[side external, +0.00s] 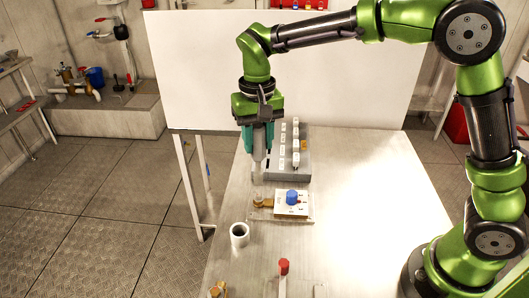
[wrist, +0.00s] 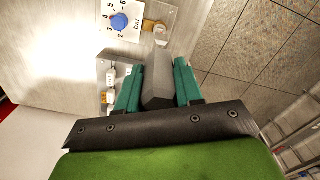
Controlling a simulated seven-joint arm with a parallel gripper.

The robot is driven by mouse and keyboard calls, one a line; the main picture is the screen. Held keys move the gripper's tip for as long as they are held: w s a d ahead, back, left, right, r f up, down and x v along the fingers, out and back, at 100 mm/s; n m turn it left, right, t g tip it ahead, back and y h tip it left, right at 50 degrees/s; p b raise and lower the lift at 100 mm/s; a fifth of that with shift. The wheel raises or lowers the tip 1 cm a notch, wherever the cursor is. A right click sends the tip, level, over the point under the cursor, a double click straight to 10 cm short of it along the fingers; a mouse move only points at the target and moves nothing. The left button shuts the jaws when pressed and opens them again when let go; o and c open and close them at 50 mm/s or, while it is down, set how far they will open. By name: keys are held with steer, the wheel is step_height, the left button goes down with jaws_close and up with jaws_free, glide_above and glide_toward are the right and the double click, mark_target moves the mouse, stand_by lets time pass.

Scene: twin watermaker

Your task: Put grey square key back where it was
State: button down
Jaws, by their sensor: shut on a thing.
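My gripper (side external: 259,150) has teal fingers and points down beside the left edge of the grey block. It is shut on the grey square key (wrist: 157,82), a grey prism-like bar between the two fingers in the wrist view. In the side external view the key's lower end (side external: 258,173) shows below the fingers. The grey block (side external: 306,160) carries white labels and a row of pieces with white tops on its right side. My gripper hides part of its left side. I cannot tell whether the key touches the block or the table.
A plate with a blue knob (side external: 291,197) and a bar scale stands just in front, with a brass fitting (wrist: 158,28) beside it. A white cup (side external: 239,235) and a red-topped part (side external: 284,267) are nearer the camera. The table's right side (side external: 365,200) is clear.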

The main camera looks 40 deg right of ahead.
steer(key=shift+r, duration=0.6)
